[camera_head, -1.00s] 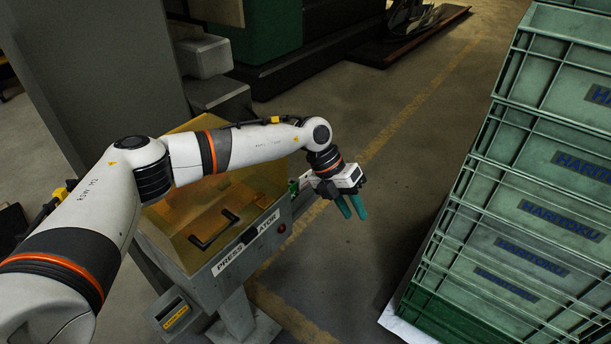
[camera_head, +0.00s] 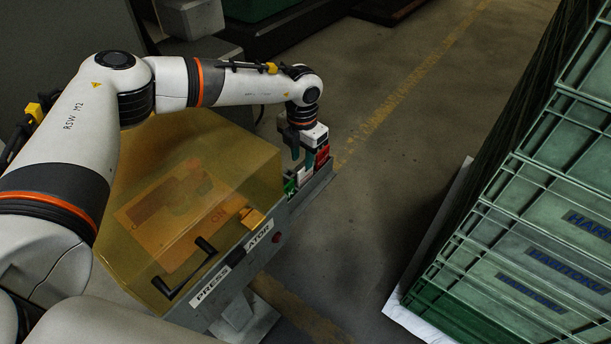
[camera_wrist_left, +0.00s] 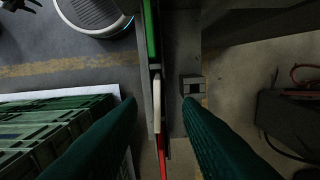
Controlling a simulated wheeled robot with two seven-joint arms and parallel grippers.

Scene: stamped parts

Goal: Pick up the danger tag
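A row of tags stands in a narrow grey holder (camera_head: 312,190) on the side of the press operator box. The red tag (camera_head: 322,155), which I take for the danger tag, is at the far end. A white tag (camera_head: 304,175) is in the middle and a green one (camera_head: 290,187) at the near end. In the left wrist view the red tag (camera_wrist_left: 162,155) is at the bottom, below the white tag (camera_wrist_left: 156,100). My left gripper (camera_wrist_left: 160,106) is open and points down over the row, a finger on each side. No lettering on the red tag is readable.
The press operator box (camera_head: 215,285) has a transparent yellow cover (camera_head: 240,150) with a black handle (camera_head: 185,268) beside my arm. Stacked green crates (camera_head: 530,215) stand to the right. Open floor (camera_head: 400,150) lies between.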

